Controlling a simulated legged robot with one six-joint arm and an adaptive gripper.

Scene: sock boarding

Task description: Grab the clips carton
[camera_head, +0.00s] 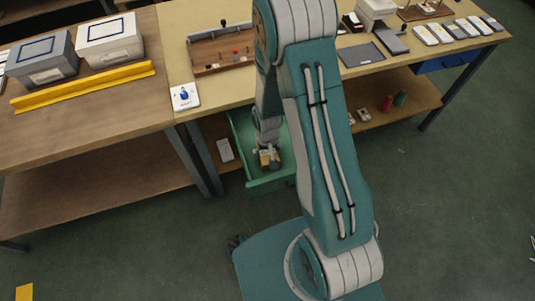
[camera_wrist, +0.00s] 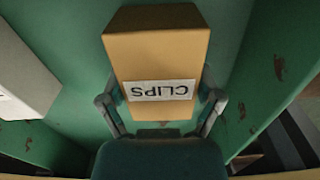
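The clips carton (camera_wrist: 157,55) is a tan box with a white label reading CLIPS, upside down in the wrist view. It is in an open green drawer (camera_head: 262,187) and shows as a small tan patch (camera_head: 268,157) in the head view. My gripper (camera_wrist: 160,98) reaches down into the drawer, with one finger on each side of the carton near its labelled end. The fingers lie very close to the carton's sides. Whether their pads press on it cannot be seen.
A pale box (camera_wrist: 22,75) lies left of the carton in the wrist view. Green drawer walls stand close around my gripper. The table (camera_head: 222,95) above holds a wooden tray (camera_head: 207,67) and a white card (camera_head: 185,97). Grey floor (camera_head: 450,180) is open at the right.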

